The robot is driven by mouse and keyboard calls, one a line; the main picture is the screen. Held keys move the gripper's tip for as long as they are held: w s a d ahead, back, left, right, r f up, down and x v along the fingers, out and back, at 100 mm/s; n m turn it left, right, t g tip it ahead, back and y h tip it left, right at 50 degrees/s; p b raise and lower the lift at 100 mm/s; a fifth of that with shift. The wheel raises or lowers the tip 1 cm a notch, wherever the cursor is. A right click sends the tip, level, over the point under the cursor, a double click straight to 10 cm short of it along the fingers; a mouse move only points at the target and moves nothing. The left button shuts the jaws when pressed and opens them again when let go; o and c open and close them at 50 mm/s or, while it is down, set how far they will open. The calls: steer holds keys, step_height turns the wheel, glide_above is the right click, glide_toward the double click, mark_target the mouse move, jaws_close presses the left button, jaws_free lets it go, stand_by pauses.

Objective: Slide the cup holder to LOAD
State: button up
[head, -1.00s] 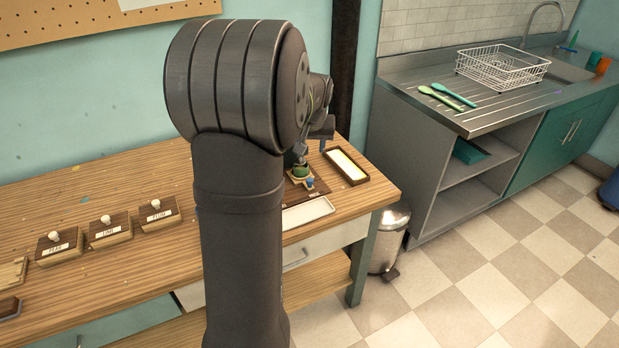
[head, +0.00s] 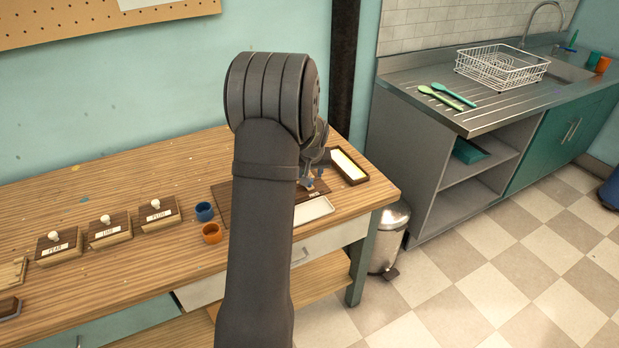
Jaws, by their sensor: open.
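My gripper (head: 314,178) is open, low over the right part of the dark brown board (head: 227,196). A small bit of light wood (head: 321,187), possibly the cup holder, shows just below and beside the fingers. My arm hides most of the board and whatever stands behind it. I cannot tell whether the fingers touch the wood. No LOAD mark can be read from here.
A blue cup (head: 204,211) and an orange cup (head: 211,233) stand left of my arm. Three labelled blocks with white knobs, including PLUM (head: 158,214), are further left. A white tray (head: 314,210) and a dark-framed yellow-white tray (head: 347,166) lie near the gripper.

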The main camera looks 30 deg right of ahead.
steer(key=shift+x, duration=1.9)
steer(key=shift+c, duration=0.3)
jaws_close()
